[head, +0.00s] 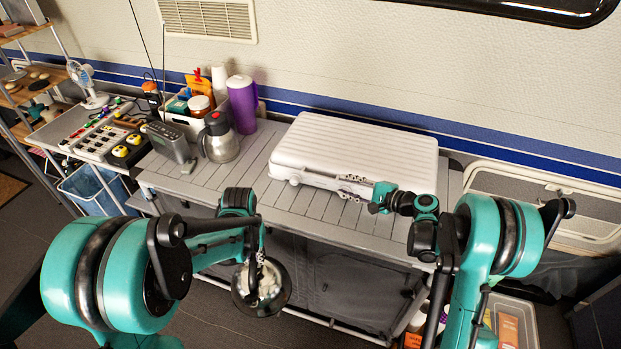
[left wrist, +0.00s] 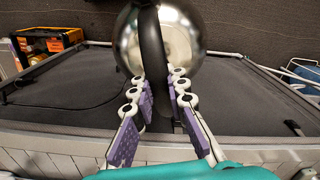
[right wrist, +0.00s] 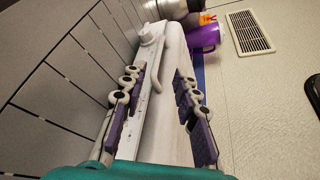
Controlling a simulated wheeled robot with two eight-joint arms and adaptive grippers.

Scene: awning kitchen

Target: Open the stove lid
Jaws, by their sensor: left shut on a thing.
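The white stove (head: 318,180) stands on the slatted counter with its ribbed lid (head: 355,140) shut. My right gripper (head: 352,186) is at the stove's front edge, low on its right side. In the right wrist view my right gripper (right wrist: 160,88) is open, its purple pads apart on either side of the white stove edge (right wrist: 165,125). Whether they touch it I cannot tell. My left gripper (head: 262,266) is in front of the counter, shut on the black handle (left wrist: 152,55) of a shiny round metal kettle (left wrist: 188,38). The kettle hangs low there.
A metal jug (head: 221,143), a purple pitcher (head: 242,104), a grey radio (head: 168,142) and a white bin of items stand left of the stove. The wall is close behind it. The counter between jug and stove is mostly clear.

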